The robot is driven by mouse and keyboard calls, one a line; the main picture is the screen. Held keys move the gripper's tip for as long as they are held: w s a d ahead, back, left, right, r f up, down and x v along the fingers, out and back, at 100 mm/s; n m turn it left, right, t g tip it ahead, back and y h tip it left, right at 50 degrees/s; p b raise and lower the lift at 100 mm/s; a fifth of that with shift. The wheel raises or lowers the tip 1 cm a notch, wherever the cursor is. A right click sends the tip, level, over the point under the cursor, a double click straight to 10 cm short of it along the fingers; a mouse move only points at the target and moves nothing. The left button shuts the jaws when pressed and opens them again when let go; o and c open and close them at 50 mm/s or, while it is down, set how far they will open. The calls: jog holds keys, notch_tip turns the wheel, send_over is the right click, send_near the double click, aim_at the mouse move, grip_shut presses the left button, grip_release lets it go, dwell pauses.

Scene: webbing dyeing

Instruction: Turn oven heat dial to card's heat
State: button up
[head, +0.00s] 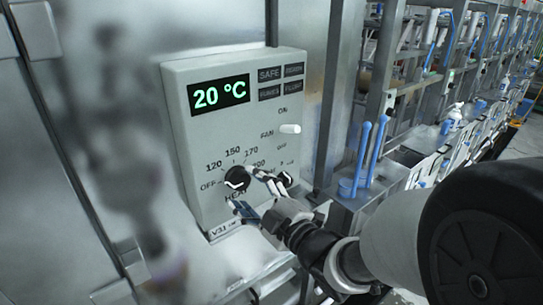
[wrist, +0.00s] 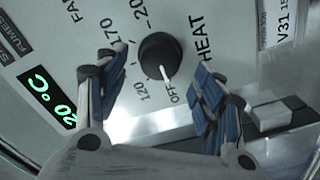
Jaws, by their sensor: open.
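The black heat dial (head: 237,180) sits low on the grey control panel, above the word HEAT, with marks OFF, 120, 150, 170 and 200 around it. In the wrist view the dial (wrist: 155,52) has a white pointer directed close to OFF. My gripper (head: 248,191) is open in front of the dial, partly covering its right and lower side. In the wrist view its blue-padded fingers (wrist: 160,65) lie on either side of the dial, with gaps.
The panel's green display (head: 219,95) reads 20 °C. Dark indicator tiles (head: 281,82) and a white FAN switch (head: 290,128) are at the panel's right. Blue-handled tools (head: 368,155) stand in a metal holder to the right. A metal oven door is at the left.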

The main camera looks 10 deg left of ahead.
aim_at(242, 183)
jog(key=shift+x, duration=2)
jog(key=shift+c, duration=0.2)
jog(key=c, duration=1)
